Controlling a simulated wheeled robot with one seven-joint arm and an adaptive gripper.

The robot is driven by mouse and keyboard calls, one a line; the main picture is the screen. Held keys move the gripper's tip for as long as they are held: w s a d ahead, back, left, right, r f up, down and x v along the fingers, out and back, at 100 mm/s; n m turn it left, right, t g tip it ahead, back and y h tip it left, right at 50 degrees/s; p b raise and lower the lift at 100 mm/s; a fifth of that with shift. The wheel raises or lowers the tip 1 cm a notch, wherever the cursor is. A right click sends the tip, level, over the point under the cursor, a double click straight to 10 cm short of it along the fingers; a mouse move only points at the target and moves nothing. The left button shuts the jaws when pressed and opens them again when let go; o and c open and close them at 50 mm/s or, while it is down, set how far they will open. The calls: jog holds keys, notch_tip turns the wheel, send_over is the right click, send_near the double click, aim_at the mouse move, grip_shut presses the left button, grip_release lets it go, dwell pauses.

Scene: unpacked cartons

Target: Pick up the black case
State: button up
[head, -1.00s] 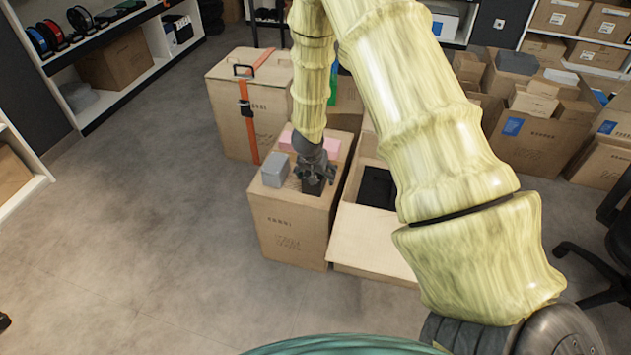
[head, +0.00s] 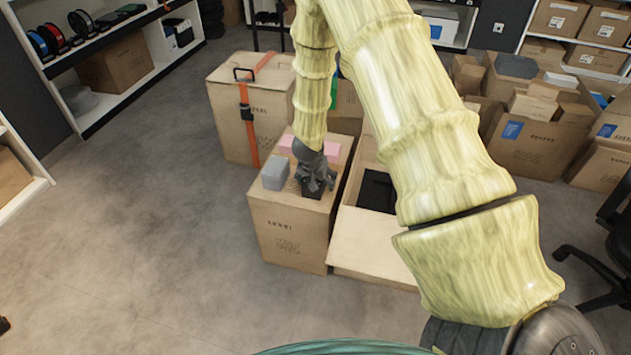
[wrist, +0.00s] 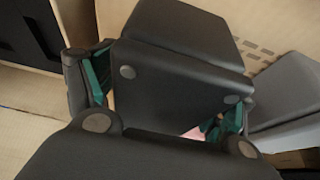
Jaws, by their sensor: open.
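The black case (head: 312,192) sits on top of a closed brown carton, between a grey box and a pink box. My gripper (head: 316,180) is right above it, pointing down, and hides part of it. In the wrist view, a dark case surface (wrist: 185,28) shows beyond the gripper's dark body. The gripper's green-lined fingers (wrist: 160,95) are spread apart to the left and right. The gripper is open; I cannot tell whether the fingers touch the case.
The grey box (head: 275,173) is close at the gripper's left, and the pink box (head: 296,144) lies behind. An open carton (head: 372,245) holding a black item (head: 377,190) stands at the right. A strapped carton (head: 228,105) stands behind. The floor at left is clear.

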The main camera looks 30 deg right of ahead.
jog(key=shift+c, duration=0.2)
jog(key=c, duration=1)
jog(key=shift+o, duration=0.2)
jog(key=shift+r+b, duration=0.25)
jog(key=shift+b, duration=0.05)
notch_tip(320, 180, up, 4)
jog(key=shift+f+p, duration=0.2)
jog(key=shift+p, duration=0.8)
jog(key=shift+c, duration=0.2)
jog(key=shift+s+a+f, duration=0.1)
jog(key=shift+s+a, duration=0.05)
jog(key=shift+s, duration=0.15)
jog(key=s+a, duration=0.3)
jog(key=s, duration=0.3)
jog(key=s+a+r, duration=0.1)
jog(key=s+a, duration=0.3)
jog(key=s, duration=0.3)
jog(key=shift+s+r, duration=0.25)
jog(key=shift+s, duration=0.05)
